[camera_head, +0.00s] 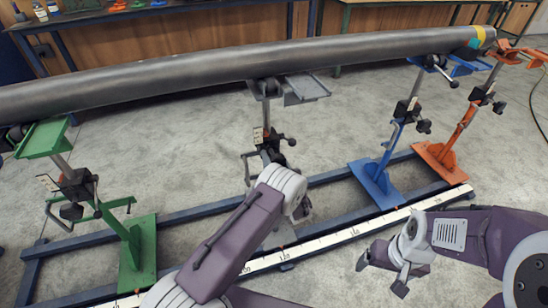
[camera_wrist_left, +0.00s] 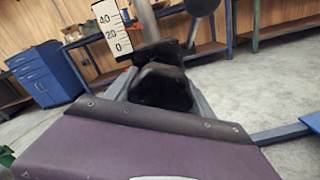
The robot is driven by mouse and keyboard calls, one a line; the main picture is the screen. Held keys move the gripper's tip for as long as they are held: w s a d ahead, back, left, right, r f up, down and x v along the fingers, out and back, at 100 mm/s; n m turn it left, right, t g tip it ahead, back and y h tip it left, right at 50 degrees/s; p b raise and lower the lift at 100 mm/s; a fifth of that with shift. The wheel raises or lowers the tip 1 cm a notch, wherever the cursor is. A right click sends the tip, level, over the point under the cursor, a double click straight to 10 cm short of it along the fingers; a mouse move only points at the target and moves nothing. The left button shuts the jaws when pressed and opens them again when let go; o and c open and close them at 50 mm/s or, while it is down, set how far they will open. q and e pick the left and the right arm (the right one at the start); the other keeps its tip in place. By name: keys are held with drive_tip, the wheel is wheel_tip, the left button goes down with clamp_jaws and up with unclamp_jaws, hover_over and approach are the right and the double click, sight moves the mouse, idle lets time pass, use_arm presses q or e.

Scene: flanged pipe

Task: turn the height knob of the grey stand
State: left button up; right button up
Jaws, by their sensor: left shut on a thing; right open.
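The grey stand (camera_head: 305,90) is under the middle of the long pipe (camera_head: 200,68), with its tray, post and black clamp visible in the head view. My left gripper (camera_head: 268,162) is at the clamp, its fingers mostly hidden by my wrist. In the left wrist view the left gripper (camera_wrist_left: 160,100) is shut on the black height knob (camera_wrist_left: 163,82), which sits between the fingers. A white height scale (camera_wrist_left: 108,30) marked 0, 20, 40 stands beside the post. My right gripper (camera_head: 383,270) is open and empty, low at the right, away from the stands.
A green stand (camera_head: 137,255) is at the left; blue (camera_head: 376,185) and orange (camera_head: 440,160) stands are at the right. A dark floor rail frame with a white ruler (camera_head: 345,236) runs along the front. Workbenches line the back wall. Open floor lies between.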

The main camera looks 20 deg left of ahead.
use_arm(q)
drive_tip(key=shift+m, duration=1.2)
drive_tip(key=shift+m, duration=0.3)
drive_tip(key=o, duration=1.4)
drive_tip(key=shift+c, duration=0.2)
drive_tip(key=shift+s+d+p, duration=0.2)
drive_tip(key=shift+s+p, duration=0.1)
drive_tip(key=shift+p, duration=0.1)
drive_tip(key=p+v, duration=0.2)
drive_tip(key=v, duration=0.6)
drive_tip(key=shift+s, duration=0.2)
